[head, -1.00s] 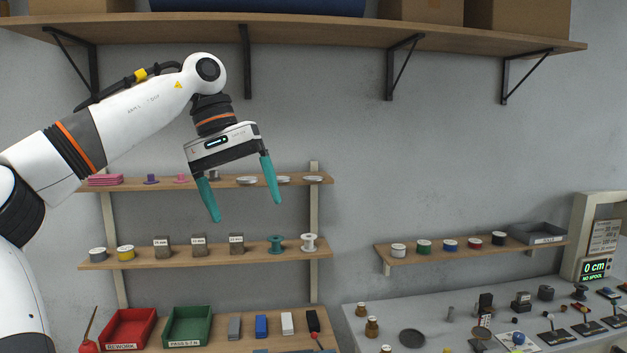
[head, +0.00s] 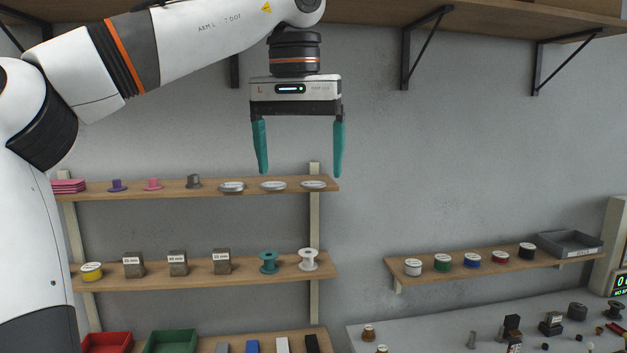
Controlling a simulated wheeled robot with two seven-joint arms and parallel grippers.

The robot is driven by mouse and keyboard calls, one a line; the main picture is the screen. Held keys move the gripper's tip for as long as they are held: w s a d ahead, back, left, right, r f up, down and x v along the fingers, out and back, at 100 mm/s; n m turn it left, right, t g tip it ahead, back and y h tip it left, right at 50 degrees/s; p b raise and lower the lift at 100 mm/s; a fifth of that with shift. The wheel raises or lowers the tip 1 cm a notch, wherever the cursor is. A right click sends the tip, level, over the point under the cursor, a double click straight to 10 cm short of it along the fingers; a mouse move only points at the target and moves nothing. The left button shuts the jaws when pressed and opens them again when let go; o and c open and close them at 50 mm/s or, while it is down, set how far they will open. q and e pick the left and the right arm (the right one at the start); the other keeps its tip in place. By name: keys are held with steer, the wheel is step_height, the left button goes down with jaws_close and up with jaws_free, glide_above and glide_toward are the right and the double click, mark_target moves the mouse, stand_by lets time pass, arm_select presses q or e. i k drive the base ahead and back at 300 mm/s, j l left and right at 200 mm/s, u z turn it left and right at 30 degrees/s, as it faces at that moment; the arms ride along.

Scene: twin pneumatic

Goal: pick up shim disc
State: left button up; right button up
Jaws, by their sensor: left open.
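Three flat, pale silver round pieces lie in a row on the right part of the upper small shelf (head: 215,195): a left one (head: 232,187), a middle one (head: 273,185) and a right one (head: 313,184). They look like discs or shallow dishes, and I cannot tell which is the shim disc. My left gripper (head: 300,174) is open and empty, with teal fingers pointing down. In the picture its fingertips are just above the middle and right pieces. It touches none of them as far as I can see. My right gripper is out of view.
Left on the same shelf are a grey flanged piece (head: 193,182), a pink one (head: 153,184), a purple one (head: 117,186) and a pink stack (head: 68,186). The shelf below holds blocks and spools, including a teal spool (head: 269,262). Wall right of the gripper is bare.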

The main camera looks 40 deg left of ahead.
mark_target(308, 183)
steer(key=i+j, duration=0.5)
steer(key=j, duration=0.15)
steer(key=i+j, duration=0.5)
steer(key=j, duration=0.15)
